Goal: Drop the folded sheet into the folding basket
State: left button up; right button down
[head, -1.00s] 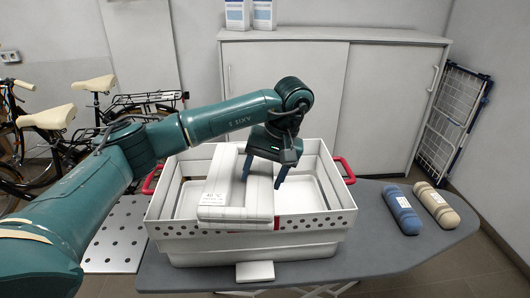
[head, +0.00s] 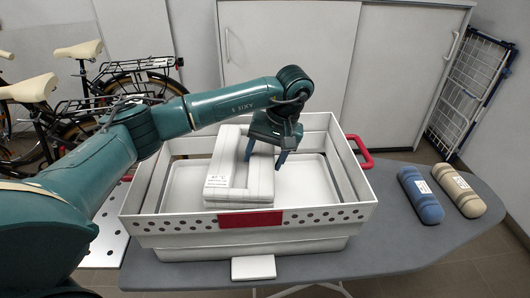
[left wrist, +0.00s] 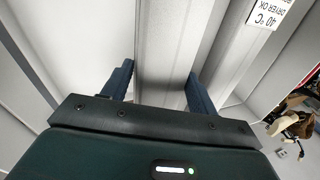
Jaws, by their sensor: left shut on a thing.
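The folded sheet (head: 222,190) is a pale, thick folded bundle with a printed care label. It is over the inside of the folding basket (head: 155,228), a white open bin with red handles and a perforated front band. My left gripper (head: 266,157) points down with its dark blue fingers on either side of the sheet's right part, shut on it. The left wrist view shows the sheet (left wrist: 165,50) between the two fingers (left wrist: 155,90). I cannot tell whether the sheet touches the basket floor. My right gripper is not in view.
The basket stands on a grey ironing board (head: 400,248). A blue roll (head: 420,195) and a beige roll (head: 459,190) lie to its right. A small white block (head: 253,268) lies in front. Bicycles (head: 50,110) stand at the left, and a white drying rack (head: 470,90) at the right.

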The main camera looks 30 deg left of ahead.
pick_arm(q)
notch_tip(320, 180, down, 2)
jog(key=shift+f+b, duration=0.25)
jog(key=shift+b, duration=0.4)
jog(key=shift+f+b, duration=0.3)
jog(key=shift+f, duration=0.3)
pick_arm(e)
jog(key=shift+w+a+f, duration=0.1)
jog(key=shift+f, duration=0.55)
pick_arm(q)
jog(key=o, duration=1.4)
jog(key=p+v, duration=0.1)
jog(key=v, duration=1.2)
jog(key=shift+r, duration=0.1)
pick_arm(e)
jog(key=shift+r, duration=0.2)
